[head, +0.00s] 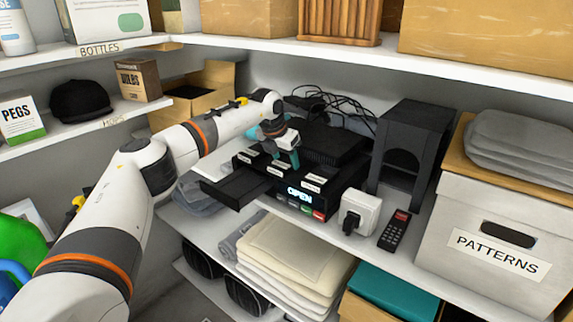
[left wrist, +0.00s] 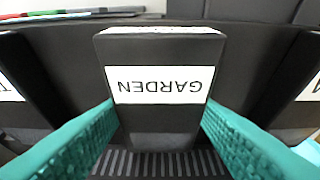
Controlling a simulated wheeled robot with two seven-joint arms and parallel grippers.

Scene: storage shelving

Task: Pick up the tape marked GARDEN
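The tape marked GARDEN (left wrist: 160,85) is a black cassette with a white label, upside down in the left wrist view. My left gripper (left wrist: 160,125) has its two teal fingers on either side of this tape, close to its sides; I cannot tell if they touch it. In the head view my left gripper (head: 287,157) is over a row of black tapes on top of a black player with an OPEN display (head: 300,194). The GARDEN tape appears to be the middle one (head: 278,169), its label too small to read there. My right gripper is not in view.
Other labelled tapes stand close on both sides, left (head: 248,157) and right (head: 313,184). The player's tray (head: 236,187) sticks out at the left. A black stand (head: 410,150), a white plug (head: 359,212), a remote (head: 395,230) and a PATTERNS box (head: 440,215) are to the right.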

